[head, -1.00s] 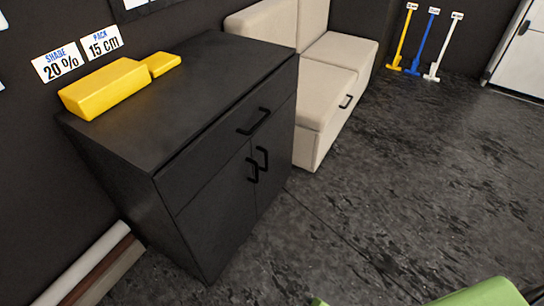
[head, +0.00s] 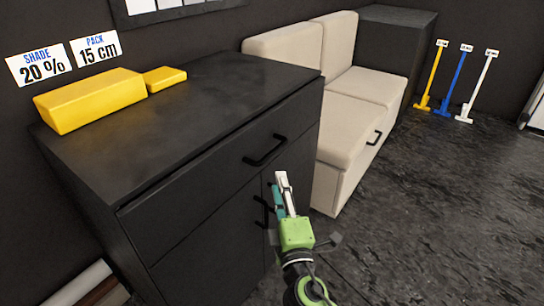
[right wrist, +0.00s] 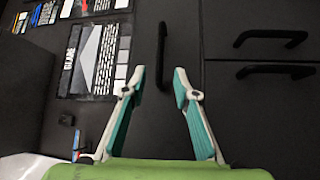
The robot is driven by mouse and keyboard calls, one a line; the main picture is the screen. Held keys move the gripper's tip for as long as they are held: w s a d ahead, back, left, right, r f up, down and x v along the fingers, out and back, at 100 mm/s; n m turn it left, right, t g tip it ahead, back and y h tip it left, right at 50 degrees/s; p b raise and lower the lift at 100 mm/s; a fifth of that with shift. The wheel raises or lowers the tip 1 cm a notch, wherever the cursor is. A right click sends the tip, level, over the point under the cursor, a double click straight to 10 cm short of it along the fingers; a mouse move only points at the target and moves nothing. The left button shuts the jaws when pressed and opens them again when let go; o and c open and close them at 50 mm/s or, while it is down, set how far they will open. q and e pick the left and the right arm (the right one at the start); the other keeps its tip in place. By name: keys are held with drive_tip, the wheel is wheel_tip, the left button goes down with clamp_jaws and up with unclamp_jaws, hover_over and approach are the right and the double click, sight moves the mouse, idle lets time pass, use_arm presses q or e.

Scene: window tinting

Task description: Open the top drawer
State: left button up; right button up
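The black cabinet (head: 130,145) has a top drawer (head: 190,185) with a dark bar handle (head: 265,150). The drawer looks closed. My right gripper (head: 281,190) is in front of the cabinet, appearing below and right of that handle in the head view. In the right wrist view my right gripper (right wrist: 160,75) is open and empty. The drawer handle (right wrist: 162,55) shows upright between its fingertips in the picture; I cannot tell how far ahead it is, and no contact shows. My left gripper is not in view.
Two door handles (right wrist: 275,70) sit below the drawer, close to my right gripper. Yellow blocks (head: 90,100) lie on the cabinet top. A beige seat (head: 345,130) adjoins the cabinet on the right. Rolls (head: 90,285) lean at its lower left.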

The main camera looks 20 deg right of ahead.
sight(273, 154)
drive_tip(key=w, duration=0.3)
drive_tip(key=w+d+r, duration=0.1)
drive_tip(key=w, duration=0.7)
drive_tip(key=shift+d+r+p, duration=0.25)
drive_tip(key=shift+r+p, duration=0.05)
drive_tip(key=shift+w, duration=0.55)
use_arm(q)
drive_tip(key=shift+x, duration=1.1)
use_arm(e)
clamp_jaws()
